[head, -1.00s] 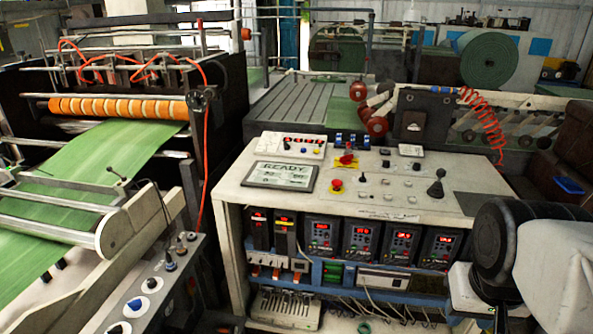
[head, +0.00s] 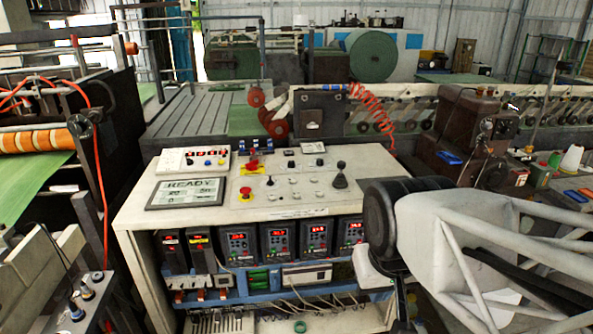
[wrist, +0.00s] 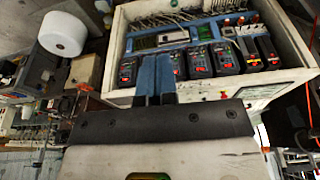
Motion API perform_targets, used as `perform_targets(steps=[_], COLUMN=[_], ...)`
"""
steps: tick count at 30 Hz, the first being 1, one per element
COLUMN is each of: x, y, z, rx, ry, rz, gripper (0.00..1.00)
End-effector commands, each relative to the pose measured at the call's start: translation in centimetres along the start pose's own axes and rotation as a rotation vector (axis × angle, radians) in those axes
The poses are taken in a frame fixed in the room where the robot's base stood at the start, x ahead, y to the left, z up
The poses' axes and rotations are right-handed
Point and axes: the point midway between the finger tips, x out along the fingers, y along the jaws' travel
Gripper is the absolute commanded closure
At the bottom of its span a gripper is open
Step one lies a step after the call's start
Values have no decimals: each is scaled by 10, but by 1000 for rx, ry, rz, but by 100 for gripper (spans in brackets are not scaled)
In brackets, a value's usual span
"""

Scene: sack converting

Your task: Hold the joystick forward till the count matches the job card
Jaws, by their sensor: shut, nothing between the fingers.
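The joystick (head: 340,178) is a black lever with a round knob on a dark boot. It stands upright at the right of the light console top (head: 225,222) in the head view, with nothing touching it. The display (head: 186,192) at the console's left reads READY, with smaller figures below that I cannot read surely. I cannot pick out the job card for sure. In the wrist view my gripper (wrist: 155,60) has its two blue fingers together, empty, in front of the console's open lower shelf. In the head view my arm is at the right and its fingertips are hidden.
A red stop button (head: 246,193) and a red switch (head: 253,165) sit left of the joystick. Several drives with red readouts (head: 240,245) fill the shelf below. A coiled red hose (head: 372,112) hangs behind. A white spool (wrist: 63,34) shows in the wrist view.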

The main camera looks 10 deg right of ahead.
Motion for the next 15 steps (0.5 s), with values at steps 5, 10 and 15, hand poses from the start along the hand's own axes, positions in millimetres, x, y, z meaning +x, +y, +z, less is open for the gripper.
perform_targets(steps=[5,10,15], x=[5,15,29], y=[4,11,22], z=[-15,-46,-88], rx=[37,114,217], ry=[33,104,210], rz=[9,23,31], gripper=[100,100,100])
